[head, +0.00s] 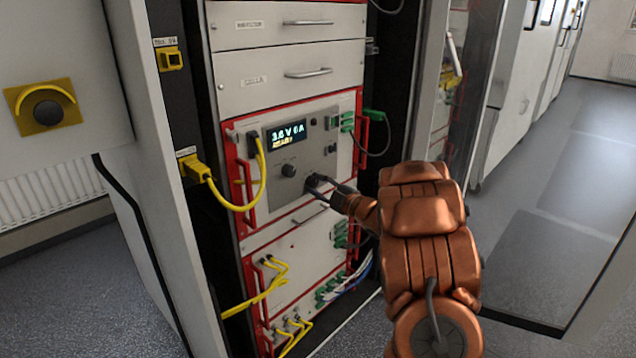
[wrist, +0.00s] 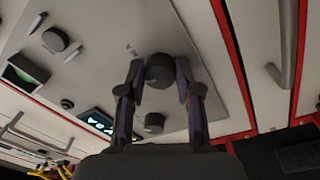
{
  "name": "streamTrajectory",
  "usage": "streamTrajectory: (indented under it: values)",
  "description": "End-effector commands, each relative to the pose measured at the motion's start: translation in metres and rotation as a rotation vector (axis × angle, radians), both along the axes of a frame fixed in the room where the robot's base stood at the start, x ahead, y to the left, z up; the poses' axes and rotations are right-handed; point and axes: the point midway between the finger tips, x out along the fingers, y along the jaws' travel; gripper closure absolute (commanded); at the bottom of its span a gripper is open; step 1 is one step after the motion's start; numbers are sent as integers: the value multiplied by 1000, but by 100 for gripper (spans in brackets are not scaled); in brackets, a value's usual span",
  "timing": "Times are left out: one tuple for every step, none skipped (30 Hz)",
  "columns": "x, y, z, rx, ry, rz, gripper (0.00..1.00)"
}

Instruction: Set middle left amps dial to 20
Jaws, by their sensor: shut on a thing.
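The cycler unit's grey front panel (head: 262,199) sits in a red-framed rack module. Its lit display (head: 286,133) reads about "3.6 V 0 A", with a yellow line below. Two dark dials are on the panel: an upper left dial (head: 288,170) and a lower right dial (head: 312,180). My gripper (head: 319,188) is at the lower right dial. In the wrist view my gripper (wrist: 160,76) has its fingers on both sides of this round black dial (wrist: 158,70). The other dial (wrist: 154,122) is free between the finger bases. The dial's pointer and scale cannot be read.
Yellow cables (head: 260,180) hang left of the panel, and green connectors (head: 347,122) are on its right. Red handles flank the module. Drawers (head: 290,75) are above. An open cabinet door (head: 600,260) is at the right, with clear floor beyond.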

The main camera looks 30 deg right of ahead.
Motion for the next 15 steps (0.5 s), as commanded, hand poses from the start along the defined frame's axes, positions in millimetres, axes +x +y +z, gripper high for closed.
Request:
streamTrajectory:
  values:
    - [0,0,-1,4,2,0,100]
    - [0,0,-1,4,3,-1,100]
    - [0,0,-1,5,3,-1,100]
    - [0,0,-1,6,4,-1,100]
    - [0,0,-1,6,4,-1,100]
    - [0,0,-1,6,4,-1,100]
    - [0,0,-1,5,3,-1,100]
    - [0,0,-1,5,3,-1,100]
    - [0,0,-1,5,3,-1,100]
    - [0,0,-1,5,3,-1,100]
    - [0,0,-1,5,3,-1,100]
    - [0,0,-1,5,3,-1,100]
    - [0,0,-1,5,3,-1,64]
    - [0,0,-1,5,3,-1,61]
    - [0,0,-1,5,3,-1,57]
